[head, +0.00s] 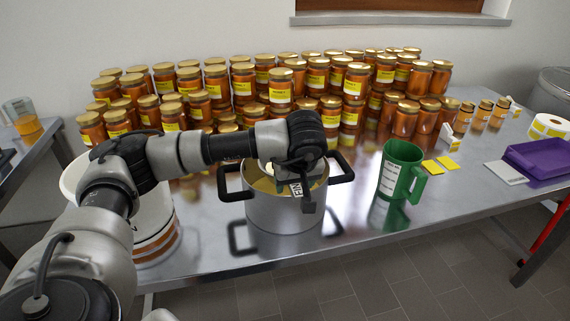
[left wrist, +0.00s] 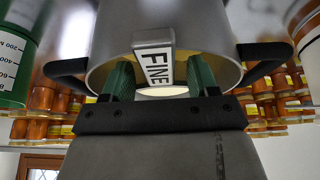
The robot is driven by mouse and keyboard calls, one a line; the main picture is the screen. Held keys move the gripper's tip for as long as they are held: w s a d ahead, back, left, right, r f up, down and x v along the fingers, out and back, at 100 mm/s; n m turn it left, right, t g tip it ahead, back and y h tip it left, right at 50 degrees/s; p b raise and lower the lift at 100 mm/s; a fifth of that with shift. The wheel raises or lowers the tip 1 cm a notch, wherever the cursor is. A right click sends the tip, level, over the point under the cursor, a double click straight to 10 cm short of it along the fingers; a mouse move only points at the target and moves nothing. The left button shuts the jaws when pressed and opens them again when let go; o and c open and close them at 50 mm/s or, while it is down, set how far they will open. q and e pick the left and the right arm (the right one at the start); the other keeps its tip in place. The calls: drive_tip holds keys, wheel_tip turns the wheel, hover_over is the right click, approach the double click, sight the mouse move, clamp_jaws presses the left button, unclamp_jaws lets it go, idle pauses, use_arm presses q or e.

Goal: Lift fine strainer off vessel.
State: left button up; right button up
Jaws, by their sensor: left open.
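The vessel (head: 283,210) is a steel pot with two black side handles, standing on the steel table. The fine strainer shows mainly by its white tab marked FINE (head: 296,189) at the pot's near rim; the tab also shows in the left wrist view (left wrist: 155,67). Most of the strainer is hidden by my arm, with a yellowish inside visible in the pot. My left gripper (left wrist: 155,82) is open, its green fingers on either side of the tab. I cannot tell whether they touch it. My right gripper is in neither view.
A green measuring jug (head: 398,172) stands right of the pot. Many filled honey jars (head: 320,75) crowd the table behind. A white bucket (head: 152,225) stands left, partly behind my arm. A purple tray (head: 540,158) and a label roll (head: 548,126) lie far right.

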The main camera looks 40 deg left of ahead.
use_arm(q)
drive_tip(key=shift+w+a+f, duration=0.15)
drive_tip(key=shift+a+f, duration=0.1)
drive_tip(key=shift+f, duration=0.35)
drive_tip(key=c, duration=1.1)
drive_tip(key=shift+r, duration=0.15)
